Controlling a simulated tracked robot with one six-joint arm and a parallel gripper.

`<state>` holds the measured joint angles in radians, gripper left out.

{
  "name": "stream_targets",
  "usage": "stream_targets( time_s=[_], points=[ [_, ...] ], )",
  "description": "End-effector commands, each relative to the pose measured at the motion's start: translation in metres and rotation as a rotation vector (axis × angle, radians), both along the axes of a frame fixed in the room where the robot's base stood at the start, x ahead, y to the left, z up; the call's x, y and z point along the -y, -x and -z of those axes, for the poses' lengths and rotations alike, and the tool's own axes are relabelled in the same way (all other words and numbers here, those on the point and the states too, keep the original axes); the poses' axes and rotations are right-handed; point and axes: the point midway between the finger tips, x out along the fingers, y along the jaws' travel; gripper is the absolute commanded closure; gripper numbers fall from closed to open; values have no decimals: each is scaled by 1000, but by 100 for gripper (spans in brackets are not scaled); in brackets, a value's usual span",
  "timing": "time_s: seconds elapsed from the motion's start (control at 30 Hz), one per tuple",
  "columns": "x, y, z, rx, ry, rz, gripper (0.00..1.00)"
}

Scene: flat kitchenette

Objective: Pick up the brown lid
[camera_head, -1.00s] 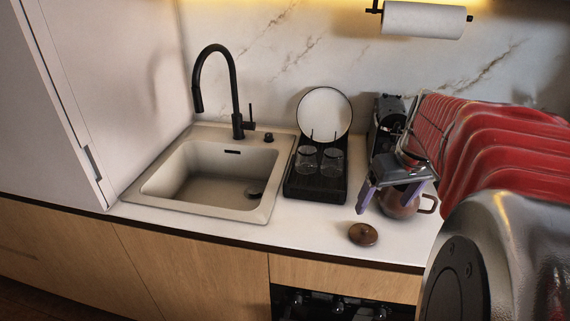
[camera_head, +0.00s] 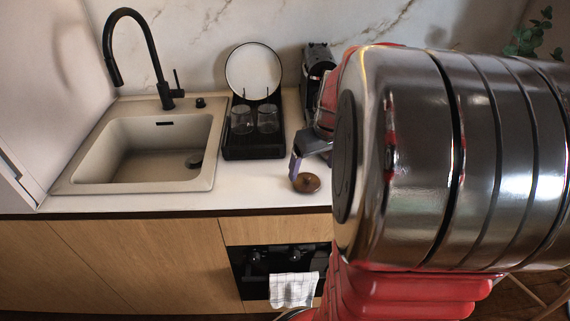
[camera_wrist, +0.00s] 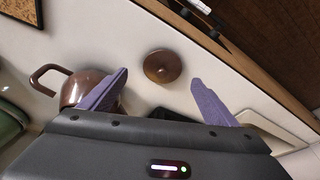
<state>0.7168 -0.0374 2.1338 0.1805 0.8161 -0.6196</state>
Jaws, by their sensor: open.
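The brown lid (camera_head: 306,183) is a small round disc with a knob, lying on the white counter near its front edge. In the wrist view the lid (camera_wrist: 162,66) lies beyond my fingertips, roughly between their lines and touching neither. My gripper (camera_wrist: 158,80) is open and empty, its two purple fingers spread apart. In the head view one purple finger (camera_head: 295,165) shows just above and left of the lid; my arm hides the other. The brown pot (camera_wrist: 78,88) with a loop handle stands beside the left finger in the wrist view, partly covered by it.
A black rack (camera_head: 254,146) with two glasses and a plate stands left of the lid. The beige sink (camera_head: 90,168) with a black tap is farther left. A coffee machine (camera_head: 318,72) stands behind. A checked towel (camera_head: 292,290) hangs on the oven below.

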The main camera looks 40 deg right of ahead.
Motion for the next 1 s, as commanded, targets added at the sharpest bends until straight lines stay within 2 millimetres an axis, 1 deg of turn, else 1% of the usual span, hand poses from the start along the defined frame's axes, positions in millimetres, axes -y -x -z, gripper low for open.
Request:
stream_targets(
  time_s=[0.37,0.47,0.7,0.8,1.0],
  points=[
    [0,-1,3,0,0,0,18],
    [-1,-2,9,-2,-1,0,18],
    [-2,-11,39,-2,-1,0,18],
    [-2,-13,48,-1,-1,1,18],
    [-1,-15,52,1,0,1,18]
  ],
)
